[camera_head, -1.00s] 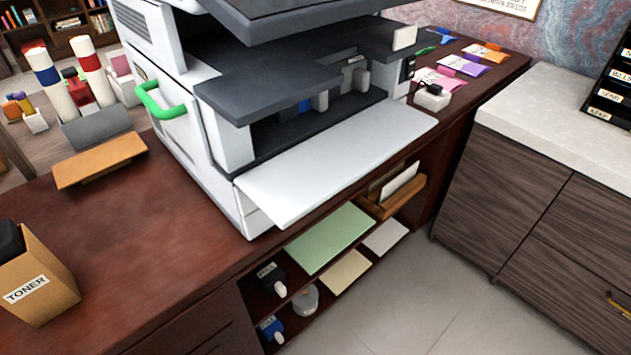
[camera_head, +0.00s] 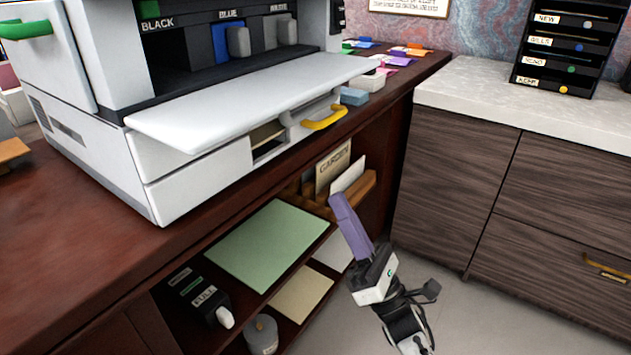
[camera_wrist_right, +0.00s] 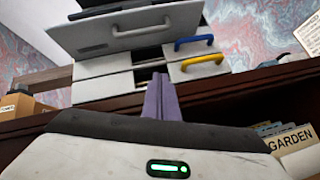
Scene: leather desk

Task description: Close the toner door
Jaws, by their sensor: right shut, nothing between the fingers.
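The toner door (camera_head: 250,95) is a white panel folded down and open at the front of the printer (camera_head: 110,150). Toner slots labelled BLACK, BLUE and WHITE show behind it. In the right wrist view the toner door (camera_wrist_right: 125,32) is seen from low in front, with a grey handle (camera_wrist_right: 193,41). My right gripper (camera_head: 339,200) has purple fingers, shut and empty. It is below and to the right of the door, in front of the shelf, apart from the door. In the right wrist view its fingers (camera_wrist_right: 158,82) point up toward the printer. My left gripper is not in view.
A yellow handle (camera_head: 325,117) sits on the printer's lower front. The desk edge and shelves with a green sheet (camera_head: 265,243) and a wooden holder (camera_head: 360,190) are near my right gripper. A dark wood cabinet (camera_head: 480,190) stands on the right. The floor between is clear.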

